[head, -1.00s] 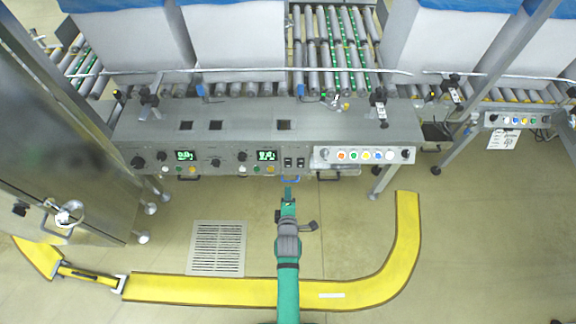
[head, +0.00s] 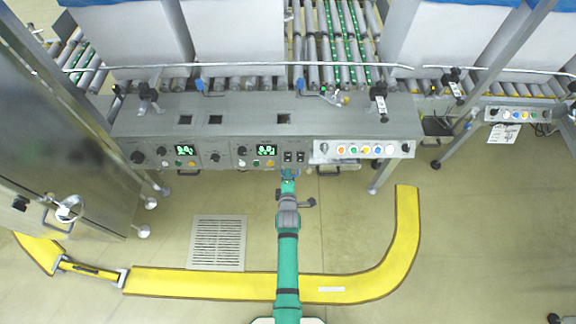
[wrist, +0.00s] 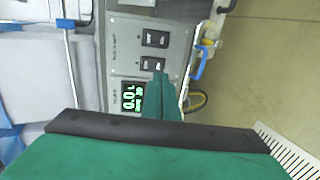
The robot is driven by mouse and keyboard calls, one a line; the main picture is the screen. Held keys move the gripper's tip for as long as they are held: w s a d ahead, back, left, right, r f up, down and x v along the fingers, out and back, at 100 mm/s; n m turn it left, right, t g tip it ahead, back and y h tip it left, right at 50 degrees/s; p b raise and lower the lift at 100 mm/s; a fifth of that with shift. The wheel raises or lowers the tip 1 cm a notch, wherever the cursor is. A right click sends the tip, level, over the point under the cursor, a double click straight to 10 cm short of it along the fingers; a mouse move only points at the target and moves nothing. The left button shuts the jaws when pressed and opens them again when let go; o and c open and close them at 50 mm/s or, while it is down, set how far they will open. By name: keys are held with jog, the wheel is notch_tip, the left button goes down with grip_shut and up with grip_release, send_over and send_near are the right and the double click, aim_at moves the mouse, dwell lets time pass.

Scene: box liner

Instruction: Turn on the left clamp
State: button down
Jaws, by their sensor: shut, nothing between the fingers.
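Two black rocker switches sit side by side on the grey front panel, the left switch (head: 288,156) and the right switch (head: 300,156). In the wrist view the view is turned, with the left switch (wrist: 152,64) below the right switch (wrist: 155,38). My green gripper (head: 288,173) is shut and empty, just in front of the panel below the switches. In the wrist view the fingertips (wrist: 160,78) overlap the lower edge of the left switch. I cannot tell whether they touch it.
A lit green display (head: 263,150) and knobs sit left of the switches. A strip of coloured buttons (head: 362,149) is to the right.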

aim_at(288, 158)
jog(key=x, duration=0.6)
jog(key=shift+w+f, duration=0.15)
jog(key=shift+w, duration=0.1)
jog(key=shift+w+f, duration=0.1)
jog(key=shift+f, duration=0.05)
dwell(0.4)
jog(key=shift+r, duration=0.85)
